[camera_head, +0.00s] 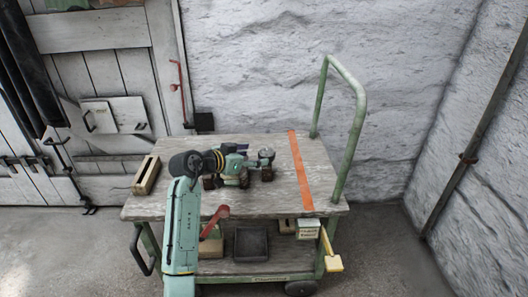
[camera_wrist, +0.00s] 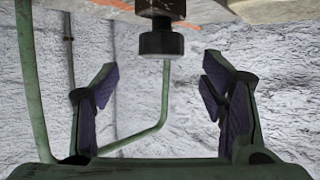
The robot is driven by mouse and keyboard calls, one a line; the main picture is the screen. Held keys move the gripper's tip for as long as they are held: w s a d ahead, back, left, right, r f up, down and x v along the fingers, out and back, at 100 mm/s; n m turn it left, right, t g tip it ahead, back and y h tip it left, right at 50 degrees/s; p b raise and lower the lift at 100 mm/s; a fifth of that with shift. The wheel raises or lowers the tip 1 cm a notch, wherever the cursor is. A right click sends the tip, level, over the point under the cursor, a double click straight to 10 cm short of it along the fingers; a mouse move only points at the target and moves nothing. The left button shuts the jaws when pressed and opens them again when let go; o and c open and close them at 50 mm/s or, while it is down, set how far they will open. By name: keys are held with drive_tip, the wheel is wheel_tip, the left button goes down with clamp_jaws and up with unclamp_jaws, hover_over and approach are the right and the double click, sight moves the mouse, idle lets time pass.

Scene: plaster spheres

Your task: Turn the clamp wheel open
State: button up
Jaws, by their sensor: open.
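A dark ribbed round knob, which looks like the clamp wheel (camera_wrist: 161,43), shows at the top middle of the wrist view. It sits on a short dark stem against a brownish block. In the head view my gripper (camera_head: 241,164) is low over the cart top, beside a small grey round part (camera_head: 266,154); which part is the wheel is unclear there.
The wooden cart top (camera_head: 325,195) carries an orange stripe (camera_head: 300,170) and a wooden block (camera_head: 147,175) at left. A green handle (camera_head: 361,125) rises at right. The lower shelf holds a dark tray (camera_head: 251,244).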

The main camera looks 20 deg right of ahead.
sight(263, 154)
drive_tip(key=p+x, duration=0.1)
drive_tip(key=x, duration=0.6)
drive_tip(key=shift+w+d+f, duration=0.15)
drive_tip(key=shift+w+d, duration=0.05)
drive_tip(key=shift+d, duration=0.05)
drive_tip(key=c, duration=1.2)
